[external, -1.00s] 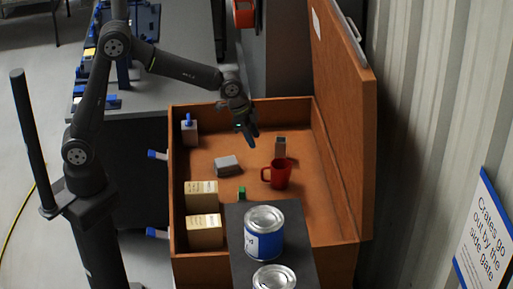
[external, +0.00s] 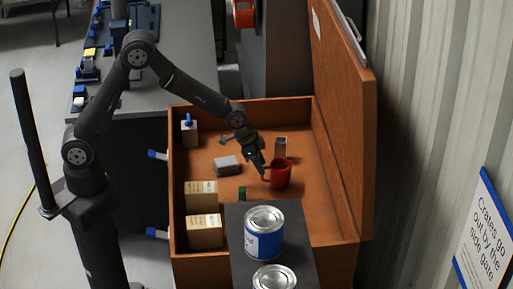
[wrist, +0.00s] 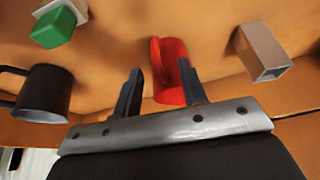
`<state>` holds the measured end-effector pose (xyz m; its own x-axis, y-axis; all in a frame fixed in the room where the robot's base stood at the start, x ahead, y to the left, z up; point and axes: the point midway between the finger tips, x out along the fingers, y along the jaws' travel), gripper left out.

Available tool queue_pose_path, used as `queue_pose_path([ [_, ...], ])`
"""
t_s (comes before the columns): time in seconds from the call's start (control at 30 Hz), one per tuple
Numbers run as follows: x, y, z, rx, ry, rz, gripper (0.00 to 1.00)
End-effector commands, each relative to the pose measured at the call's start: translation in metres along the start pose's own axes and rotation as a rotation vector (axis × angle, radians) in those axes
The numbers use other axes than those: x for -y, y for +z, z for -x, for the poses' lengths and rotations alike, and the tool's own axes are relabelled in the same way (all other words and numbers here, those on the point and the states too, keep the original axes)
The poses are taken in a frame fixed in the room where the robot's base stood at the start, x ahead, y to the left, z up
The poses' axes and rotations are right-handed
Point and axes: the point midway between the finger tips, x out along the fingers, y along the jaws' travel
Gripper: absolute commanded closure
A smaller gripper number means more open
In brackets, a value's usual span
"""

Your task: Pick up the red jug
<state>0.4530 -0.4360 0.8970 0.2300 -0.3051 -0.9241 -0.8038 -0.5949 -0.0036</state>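The red jug (external: 281,174) stands upright inside the open wooden crate, right of the middle, with its handle towards the left. My gripper (external: 262,172) is low in the crate at the jug's left side, by the handle. In the wrist view the gripper (wrist: 160,68) has its two dark fingers apart. The red jug (wrist: 168,75) shows between and beyond them, with the right finger overlapping its edge. I cannot tell whether a finger touches it.
The crate (external: 335,208) holds a grey block (external: 227,165), a small open box (external: 281,146) behind the jug, and cartons (external: 202,193). A dark board (external: 305,247) carrying tins (external: 264,232) crosses the front. A black mug (wrist: 45,92) shows in the wrist view. The raised lid (external: 345,120) stands right.

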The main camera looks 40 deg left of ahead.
Motion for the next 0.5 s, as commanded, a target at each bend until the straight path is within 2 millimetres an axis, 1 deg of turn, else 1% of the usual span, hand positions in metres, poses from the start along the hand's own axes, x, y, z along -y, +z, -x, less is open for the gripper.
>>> queue_pose_path([
  [0.17,0.000,0.001,-0.009,0.000,0.000,0.000,0.61],
  [0.37,-0.001,0.008,-0.037,0.003,0.000,0.000,0.61],
  [0.5,-0.001,0.007,-0.052,0.001,0.000,-0.001,0.61],
])
